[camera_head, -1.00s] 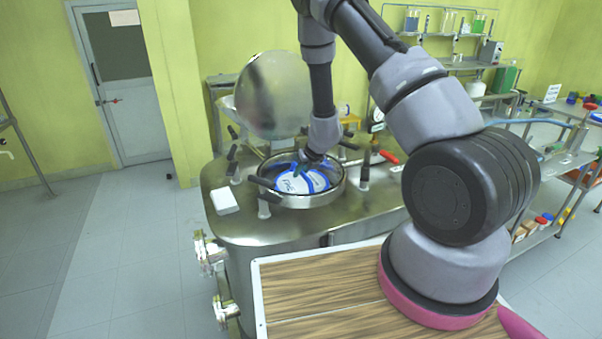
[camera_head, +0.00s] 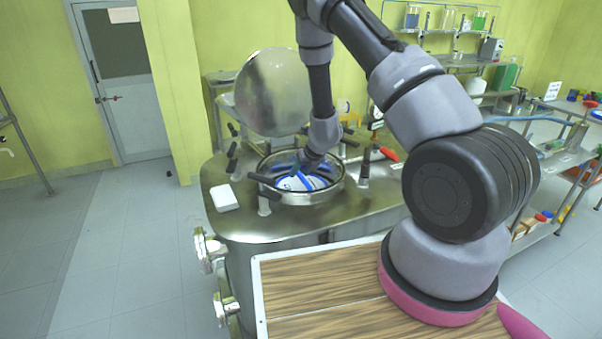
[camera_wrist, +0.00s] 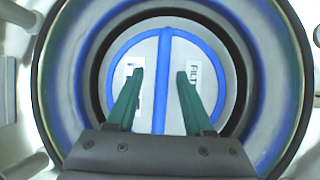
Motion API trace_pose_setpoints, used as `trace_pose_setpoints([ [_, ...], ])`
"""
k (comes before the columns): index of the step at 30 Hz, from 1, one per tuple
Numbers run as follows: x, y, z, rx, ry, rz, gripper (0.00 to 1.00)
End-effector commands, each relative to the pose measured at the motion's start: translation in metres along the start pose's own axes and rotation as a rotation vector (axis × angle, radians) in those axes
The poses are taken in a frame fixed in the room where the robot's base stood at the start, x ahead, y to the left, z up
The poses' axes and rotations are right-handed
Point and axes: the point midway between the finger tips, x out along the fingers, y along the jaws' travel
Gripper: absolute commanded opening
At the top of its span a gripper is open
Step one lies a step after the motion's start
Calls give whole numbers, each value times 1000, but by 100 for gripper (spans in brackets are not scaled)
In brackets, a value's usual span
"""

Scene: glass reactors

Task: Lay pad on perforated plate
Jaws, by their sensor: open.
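The pad is a round white disc with a blue rim, a blue bar across its middle and printed labels. In the head view the pad (camera_head: 290,184) lies down inside the round vessel opening (camera_head: 318,197). In the wrist view the pad (camera_wrist: 150,45) looks flat and roughly centred in the opening. My gripper (camera_wrist: 160,73) is open, its green fingers on either side of the blue bar with gaps to it. In the head view my gripper (camera_head: 301,172) reaches down into the opening. No perforated plate shows; whatever is under the pad is hidden.
The domed metal lid (camera_head: 277,92) stands open behind the opening. Black-handled clamps (camera_head: 264,190) ring the rim. A white block (camera_head: 223,197) lies on the vessel top at left. A wood-grain board (camera_head: 320,285) is in front. A red-handled part (camera_head: 388,154) is at right.

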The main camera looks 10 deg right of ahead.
Motion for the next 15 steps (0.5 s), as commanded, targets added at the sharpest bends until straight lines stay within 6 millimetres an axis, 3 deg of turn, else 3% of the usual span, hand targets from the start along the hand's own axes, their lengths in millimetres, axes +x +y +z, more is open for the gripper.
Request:
trace_pose_setpoints([
  [5, -21, 2, 7, 0, -3, 0, 52],
  [15, -96, 2, 7, 0, -4, 0, 52],
])
